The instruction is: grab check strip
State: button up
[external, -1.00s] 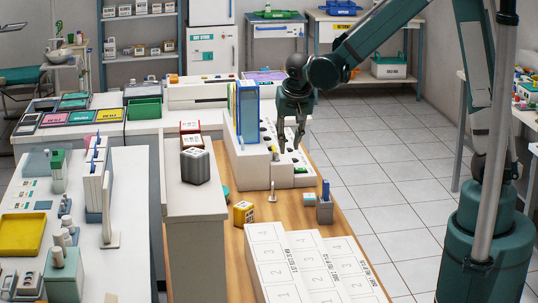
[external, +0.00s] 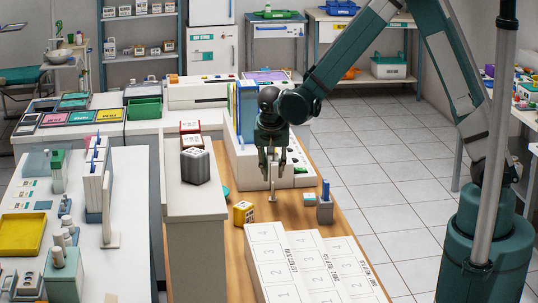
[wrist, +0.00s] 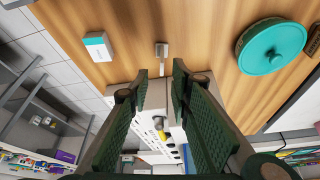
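A thin pale upright piece, which looks like the check strip (external: 273,190), stands on a small foot on the wooden table, in front of the white device. In the wrist view the strip (wrist: 161,52) shows at the top centre, just beyond and between the fingertips. My gripper (external: 272,172) points down above it, and the fingers overlap its top in the external view. In the wrist view my gripper (wrist: 161,72) is open, with a clear gap between the fingers. I cannot tell whether the strip's end is between the fingertips.
A small white and teal box (external: 310,197) and a grey holder (external: 325,212) stand to the right. A yellow cube (external: 243,212) and a teal-lidded pot (wrist: 272,45) are near. The white device (external: 250,165) stands behind; white numbered blocks (external: 268,250) lie in front.

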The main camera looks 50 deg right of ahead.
jog(key=shift+f, duration=0.1)
jog(key=shift+x, duration=1.2)
jog(key=shift+w+f, duration=0.1)
jog(key=shift+b+x, duration=0.4)
jog(key=shift+x, duration=2.1)
jog(key=shift+w, duration=0.1)
jog(key=shift+c, duration=0.3)
grip_shut()
